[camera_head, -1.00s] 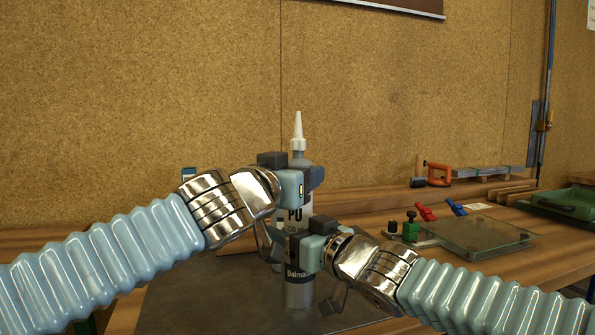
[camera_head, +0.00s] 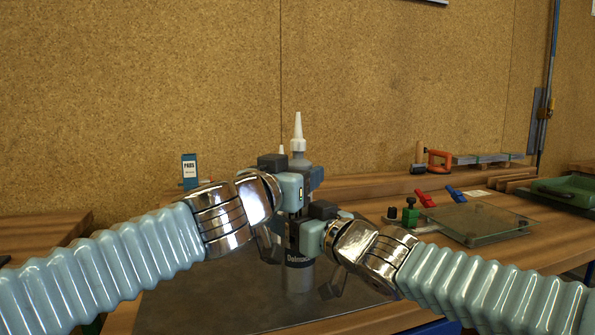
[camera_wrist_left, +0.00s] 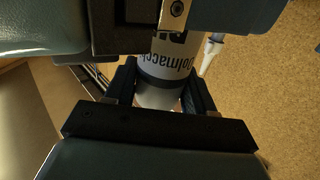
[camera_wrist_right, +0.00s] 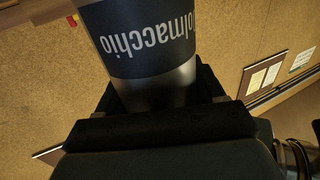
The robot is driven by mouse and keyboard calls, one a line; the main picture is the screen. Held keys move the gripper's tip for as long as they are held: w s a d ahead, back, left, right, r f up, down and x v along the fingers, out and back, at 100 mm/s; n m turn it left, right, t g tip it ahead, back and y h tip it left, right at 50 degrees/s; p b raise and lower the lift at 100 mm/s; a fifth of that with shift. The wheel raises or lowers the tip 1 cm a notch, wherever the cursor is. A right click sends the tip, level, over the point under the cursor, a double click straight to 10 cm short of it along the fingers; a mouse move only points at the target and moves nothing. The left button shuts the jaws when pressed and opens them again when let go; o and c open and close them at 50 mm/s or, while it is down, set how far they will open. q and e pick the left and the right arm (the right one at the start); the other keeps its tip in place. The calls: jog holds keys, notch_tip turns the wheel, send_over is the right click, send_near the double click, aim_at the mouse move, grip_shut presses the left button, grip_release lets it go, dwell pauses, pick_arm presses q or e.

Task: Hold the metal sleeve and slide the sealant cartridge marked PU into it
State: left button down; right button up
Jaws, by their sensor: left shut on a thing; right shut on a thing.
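The PU sealant cartridge (camera_head: 300,159) stands upright with its white nozzle up. My left gripper (camera_head: 303,185) is shut around its upper part; its pale label shows in the left wrist view (camera_wrist_left: 176,55). The metal sleeve (camera_head: 300,277), grey with a dark lettered band, is upright directly below. My right gripper (camera_head: 302,237) is shut around its upper part; the sleeve also shows in the right wrist view (camera_wrist_right: 150,45). The two grippers are stacked close together. They hide the sleeve's mouth and the cartridge's lower end, so how deep the cartridge sits cannot be seen.
Another white nozzle (camera_head: 282,151) stands behind my left gripper. A blue box marked PABS (camera_head: 190,170) is on the back ledge. A glass plate (camera_head: 468,223) with red and blue clamps lies at right, before a green tray (camera_head: 565,192). The dark mat (camera_head: 190,305) is in front.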

pick_arm(q)
jog(key=shift+f, duration=1)
jog(key=shift+c, duration=1.5)
grip_release()
jog(key=shift+d+f, duration=0.1)
jog(key=v, duration=1.2)
pick_arm(e)
jog(key=o, duration=1.2)
pick_arm(q)
jog(key=shift+r, duration=0.25)
